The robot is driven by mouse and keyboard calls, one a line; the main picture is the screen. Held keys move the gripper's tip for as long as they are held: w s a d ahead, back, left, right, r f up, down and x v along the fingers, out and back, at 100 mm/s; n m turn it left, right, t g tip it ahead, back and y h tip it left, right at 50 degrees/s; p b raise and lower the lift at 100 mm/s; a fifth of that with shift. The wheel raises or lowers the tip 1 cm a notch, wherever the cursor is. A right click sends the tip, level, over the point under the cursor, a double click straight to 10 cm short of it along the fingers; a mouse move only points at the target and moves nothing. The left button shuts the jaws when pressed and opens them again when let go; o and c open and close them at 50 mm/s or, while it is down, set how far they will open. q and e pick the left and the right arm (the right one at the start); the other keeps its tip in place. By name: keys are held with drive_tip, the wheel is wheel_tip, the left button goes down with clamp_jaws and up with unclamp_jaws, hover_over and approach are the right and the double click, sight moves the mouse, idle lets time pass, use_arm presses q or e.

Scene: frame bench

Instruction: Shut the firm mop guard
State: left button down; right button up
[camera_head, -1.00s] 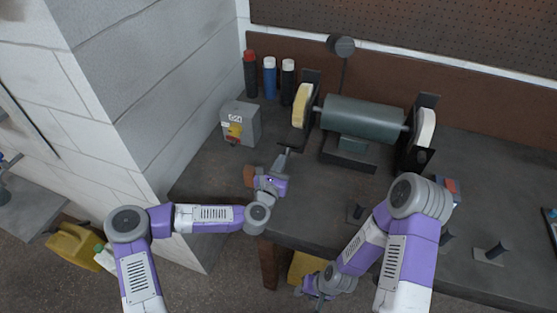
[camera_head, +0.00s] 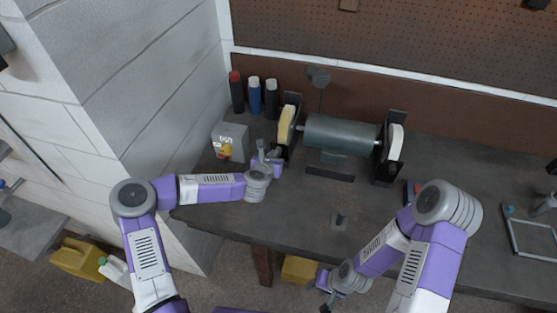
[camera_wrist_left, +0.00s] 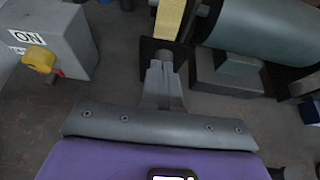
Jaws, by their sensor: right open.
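The bench grinder (camera_head: 340,132) stands at the back of the bench, with a yellow mop (camera_head: 286,124) at its left end and a white mop (camera_head: 396,141) at its right. A dark guard (camera_head: 292,99) shows around the yellow mop; in the left wrist view a dark guard part (camera_wrist_left: 150,46) lies below that mop (camera_wrist_left: 171,18). My left gripper (camera_head: 270,150) is just in front of this guard. In the left wrist view its fingers (camera_wrist_left: 163,72) are together, at the guard's lower edge; contact is unclear. My right gripper (camera_head: 325,284) is open, low before the bench front.
A grey switch box (camera_head: 230,140) with a yellow switch stands left of my left gripper. Several bottles (camera_head: 255,97) stand behind it. A lamp (camera_head: 318,76) rises behind the grinder.

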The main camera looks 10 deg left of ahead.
use_arm(q)
drive_tip(key=shift+w+d+r, duration=0.1)
drive_tip(key=shift+w+r, duration=0.2)
drive_tip(key=shift+w, duration=0.2)
drive_tip(key=shift+w+d+r, duration=0.1)
drive_tip(key=shift+w+r, duration=0.15)
drive_tip(key=shift+w, duration=0.25)
